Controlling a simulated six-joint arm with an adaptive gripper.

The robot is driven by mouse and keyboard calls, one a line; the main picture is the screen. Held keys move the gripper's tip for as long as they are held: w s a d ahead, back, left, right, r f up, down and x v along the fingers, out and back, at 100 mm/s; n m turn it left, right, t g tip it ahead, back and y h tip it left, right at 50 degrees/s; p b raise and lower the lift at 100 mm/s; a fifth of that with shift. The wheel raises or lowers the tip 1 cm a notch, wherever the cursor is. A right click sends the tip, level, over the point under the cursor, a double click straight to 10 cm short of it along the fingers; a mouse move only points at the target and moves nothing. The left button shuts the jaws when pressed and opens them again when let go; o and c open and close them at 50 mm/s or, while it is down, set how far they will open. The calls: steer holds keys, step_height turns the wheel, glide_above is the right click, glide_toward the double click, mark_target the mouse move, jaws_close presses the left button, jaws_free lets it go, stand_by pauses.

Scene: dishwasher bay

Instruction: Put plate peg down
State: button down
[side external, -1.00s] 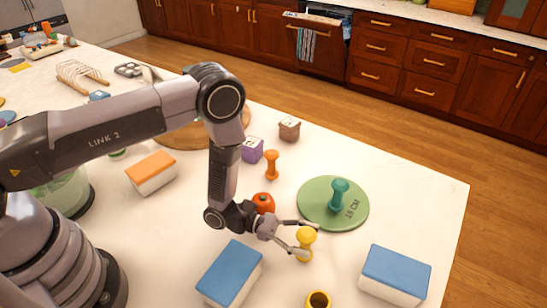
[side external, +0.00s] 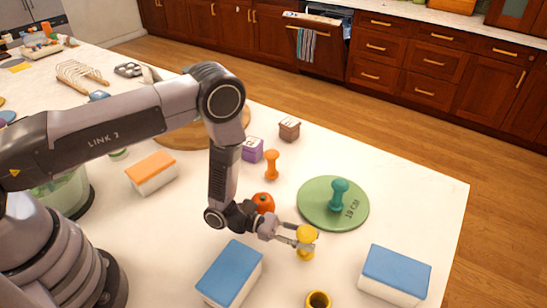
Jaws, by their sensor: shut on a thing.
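My gripper (side external: 300,240) is shut on the yellow peg (side external: 306,254), with its fingers around the upper part below the round head. The yellow peg is upright; its foot is at or very near the white table, and I cannot tell whether it touches. A teal peg (side external: 339,194) stands upright on the round green plate (side external: 316,206), up and to the right of my gripper. An orange peg (side external: 271,164) stands on the table farther back.
A tomato (side external: 263,202) sits close behind my wrist. Blue-topped blocks (side external: 229,275) (side external: 396,271) lie left and right of the gripper. A yellow ring-like cup (side external: 318,300) is at the front edge.

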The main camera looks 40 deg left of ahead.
step_height(320, 180, up, 9)
steer(key=shift+w+f, duration=0.1)
steer(key=shift+w, duration=0.05)
steer(key=w+a+r+n+t+y, duration=0.2)
steer(key=w+a+r+n+t, duration=0.1)
steer(key=w+a+n+t, duration=0.15)
steer(key=n+t+y, duration=0.4)
steer(key=t+y, duration=0.1)
glide_above(322, 185)
steer(key=shift+m, duration=0.25)
steer(key=shift+f, duration=5.35)
steer(key=shift+f, duration=0.15)
steer(key=c, duration=1)
jaws_free()
steer(key=shift+o, duration=0.2)
